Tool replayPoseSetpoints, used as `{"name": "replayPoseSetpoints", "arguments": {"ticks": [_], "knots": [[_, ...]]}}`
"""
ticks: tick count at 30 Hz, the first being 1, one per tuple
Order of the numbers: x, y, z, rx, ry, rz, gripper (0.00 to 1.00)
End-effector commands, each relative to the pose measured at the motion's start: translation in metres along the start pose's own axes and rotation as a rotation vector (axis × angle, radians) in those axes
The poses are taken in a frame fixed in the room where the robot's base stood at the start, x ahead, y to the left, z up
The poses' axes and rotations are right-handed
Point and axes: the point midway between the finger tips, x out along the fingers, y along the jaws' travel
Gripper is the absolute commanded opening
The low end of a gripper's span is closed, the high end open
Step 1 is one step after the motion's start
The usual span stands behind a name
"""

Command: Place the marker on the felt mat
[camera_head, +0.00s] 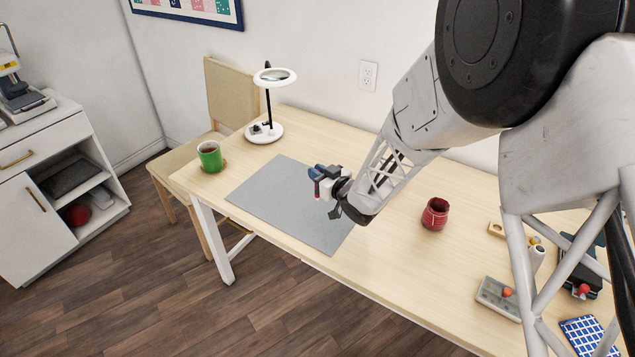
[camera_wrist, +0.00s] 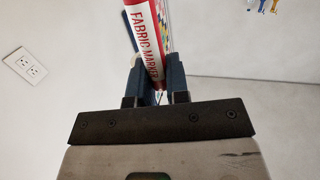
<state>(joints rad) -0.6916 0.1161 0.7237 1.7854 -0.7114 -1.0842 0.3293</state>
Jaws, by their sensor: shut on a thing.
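The marker (camera_wrist: 146,40) is red and white with "FABRIC MARKER" lettering. In the wrist view it is between the two blue fingers of my gripper (camera_wrist: 152,55), which are shut on it. In the head view my gripper (camera_head: 320,180) is over the right part of the grey felt mat (camera_head: 275,200). The marker shows there as a small red piece (camera_head: 317,190) at the fingers, and it appears to be held above the mat. The exact height cannot be told. The mat lies flat on the table and its visible surface is bare.
The light wooden table (camera_head: 390,270) also holds a green mug (camera_head: 210,158) and a ring lamp (camera_head: 265,131) beyond the mat. A red cup (camera_head: 435,214) stands to the right. A grey box (camera_head: 497,297) and a blue checked cloth (camera_head: 588,336) lie at the right end.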

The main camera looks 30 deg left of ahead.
Motion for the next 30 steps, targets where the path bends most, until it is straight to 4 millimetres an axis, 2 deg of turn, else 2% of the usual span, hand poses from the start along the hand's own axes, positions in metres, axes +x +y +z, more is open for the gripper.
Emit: {"name": "replayPoseSetpoints", "arguments": {"ticks": [8, 18, 30], "knots": [[0.0, 0.0, 0.004, 0.001, -0.001, 0.0, 0.0], [0.002, 0.0, 0.034, 0.001, -0.001, 0.0, 0.0], [0.003, 0.0, 0.036, 0.0, 0.0, 0.0, 0.0]]}}
